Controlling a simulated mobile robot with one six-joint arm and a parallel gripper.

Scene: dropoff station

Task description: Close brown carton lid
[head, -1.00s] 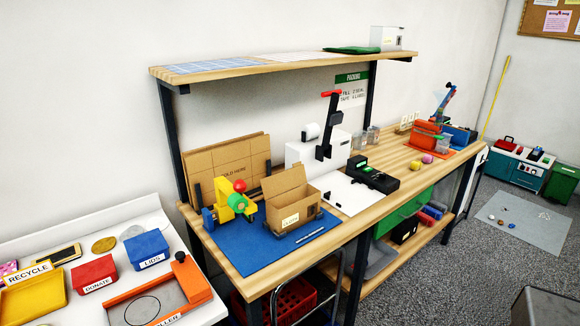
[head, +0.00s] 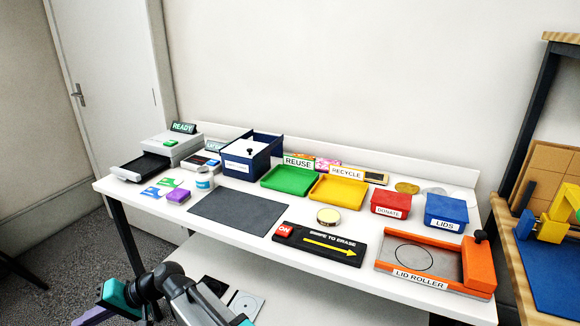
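The brown carton with its lid is not in view now. Only the left end of the wooden bench that bears it shows at the right edge, with part of the blue mat (head: 545,278) and part of a yellow and blue toy (head: 555,218). Flat brown cardboard (head: 552,165) stands behind the toy. Part of my arm shows at the bottom left, in front of the white table. I cannot make out my gripper's fingers in this view.
A white table (head: 225,247) fills the middle. It holds a green tray (head: 289,182), a yellow tray (head: 338,189), a red box (head: 390,204), a blue box (head: 446,211), an orange lid roller (head: 480,266) and a dark mat (head: 240,212). A door (head: 110,95) is at left.

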